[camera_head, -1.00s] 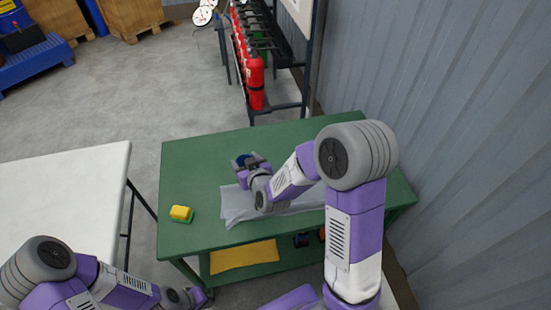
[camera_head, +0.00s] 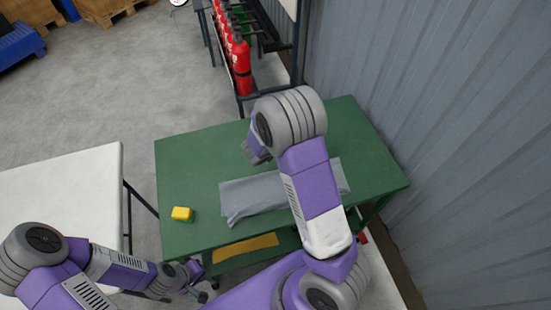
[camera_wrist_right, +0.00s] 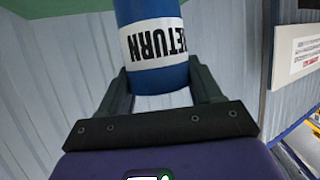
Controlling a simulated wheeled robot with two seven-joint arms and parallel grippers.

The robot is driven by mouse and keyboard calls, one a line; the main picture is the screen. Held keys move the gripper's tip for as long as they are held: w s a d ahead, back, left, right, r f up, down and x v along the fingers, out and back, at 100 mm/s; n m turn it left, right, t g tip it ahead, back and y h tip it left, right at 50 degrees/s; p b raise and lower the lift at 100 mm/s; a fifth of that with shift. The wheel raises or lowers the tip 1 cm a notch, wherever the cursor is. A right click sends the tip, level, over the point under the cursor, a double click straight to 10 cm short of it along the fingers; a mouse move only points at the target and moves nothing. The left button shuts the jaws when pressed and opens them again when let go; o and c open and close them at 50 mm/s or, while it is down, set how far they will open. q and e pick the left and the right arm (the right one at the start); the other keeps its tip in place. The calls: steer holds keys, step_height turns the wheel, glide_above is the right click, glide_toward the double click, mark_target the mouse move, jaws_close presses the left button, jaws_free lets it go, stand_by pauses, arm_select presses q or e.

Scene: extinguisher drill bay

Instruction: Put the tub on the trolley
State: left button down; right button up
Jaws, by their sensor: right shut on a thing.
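The tub is a blue cylinder with a white label reading RETURN (camera_wrist_right: 150,40). In the right wrist view my right gripper (camera_wrist_right: 160,82) is shut on it, one finger on each side. In the head view the tub and right fingertips are hidden behind my right arm, above the green table's far part. I cannot pick out a trolley for certain.
A white-topped table (camera_head: 70,185) stands left. Red extinguishers (camera_head: 241,65) hang on a rack behind. A corrugated wall (camera_head: 430,100) bounds the right.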

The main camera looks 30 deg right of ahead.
steer(key=shift+s+d+r+m+g, duration=0.1)
steer(key=shift+s+d+m+g, duration=0.05)
steer(key=shift+s+m+g, duration=0.2)
step_height(320, 180, down, 6)
steer(key=shift+s+r+b, duration=0.15)
steer(key=shift+r+b, duration=0.1)
steer(key=shift+b, duration=0.75)
steer(key=shift+f+b, duration=0.7)
steer(key=shift+f, duration=1.55)
steer(key=shift+f, duration=0.1)
steer(key=shift+f, duration=0.25)
steer(key=o, duration=1.5)
steer(key=shift+f, duration=0.1)
